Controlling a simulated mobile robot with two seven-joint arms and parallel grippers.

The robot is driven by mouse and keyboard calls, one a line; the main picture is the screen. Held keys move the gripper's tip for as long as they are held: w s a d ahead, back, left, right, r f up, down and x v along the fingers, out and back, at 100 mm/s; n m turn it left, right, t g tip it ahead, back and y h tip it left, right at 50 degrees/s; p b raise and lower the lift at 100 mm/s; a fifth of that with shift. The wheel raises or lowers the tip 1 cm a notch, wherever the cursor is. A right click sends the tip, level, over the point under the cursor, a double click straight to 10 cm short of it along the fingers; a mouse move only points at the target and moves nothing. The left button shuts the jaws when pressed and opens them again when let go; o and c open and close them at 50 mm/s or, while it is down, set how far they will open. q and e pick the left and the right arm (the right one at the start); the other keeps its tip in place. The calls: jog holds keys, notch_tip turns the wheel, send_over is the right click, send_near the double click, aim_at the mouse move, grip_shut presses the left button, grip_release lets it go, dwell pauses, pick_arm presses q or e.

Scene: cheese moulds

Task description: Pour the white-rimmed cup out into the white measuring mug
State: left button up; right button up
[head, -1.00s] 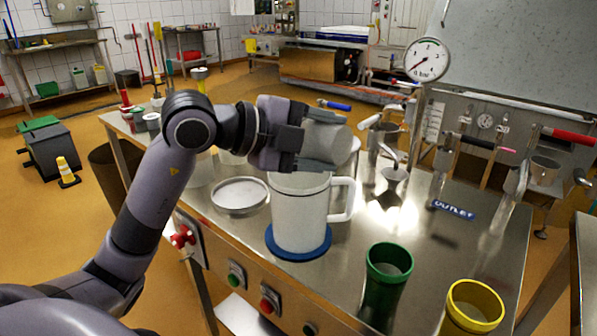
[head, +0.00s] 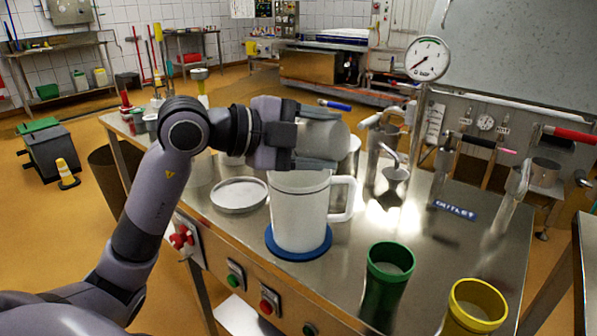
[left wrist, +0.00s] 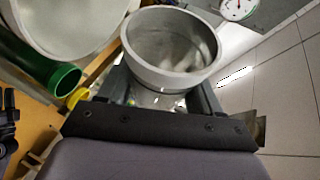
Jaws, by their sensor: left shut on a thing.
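The white-rimmed cup (head: 328,139) is greyish and lies tilted on its side between the fingers of my left gripper (head: 318,140). My left gripper is shut on it and holds it just above the white measuring mug (head: 298,215). The mug stands upright on a blue round mat (head: 283,252), its handle to the right. In the left wrist view the cup's pale rim (left wrist: 130,62) and open mouth show between the fingers (left wrist: 160,98). The mug's rim (left wrist: 118,22) is beside it at upper left. I cannot tell what is in the cup.
A green cup (head: 388,284) and a yellow-rimmed cup (head: 474,305) stand at the front right of the steel table (head: 430,265). A shallow round dish (head: 239,194) lies left of the mug. Metal taps and a gauge (head: 427,58) stand behind on the right.

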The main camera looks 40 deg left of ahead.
aim_at(305, 123)
pick_arm(q)
jog(key=shift+a+f, duration=0.15)
jog(key=shift+f, duration=0.05)
jog(key=shift+a+r+n+h, duration=0.15)
jog(key=shift+a+n+h, duration=0.05)
jog(key=shift+n+h, duration=0.25)
dwell(0.4)
jog(key=shift+a+r+n+t+h, duration=0.35)
jog(key=shift+a+n+t, duration=0.15)
jog(key=shift+n, duration=0.35)
dwell(0.4)
jog(key=shift+w+a+r+n+t+h+p, duration=0.1)
jog(key=shift+a+n+t+h+p, duration=0.15)
jog(key=shift+n+p, duration=0.2)
jog(key=shift+a+r+n+t+h+p, duration=0.1)
jog(key=shift+a+n+h+p, duration=0.05)
jog(key=shift+a+n+p, duration=0.25)
dwell(0.7)
jog(key=shift+d, duration=0.1)
dwell(0.6)
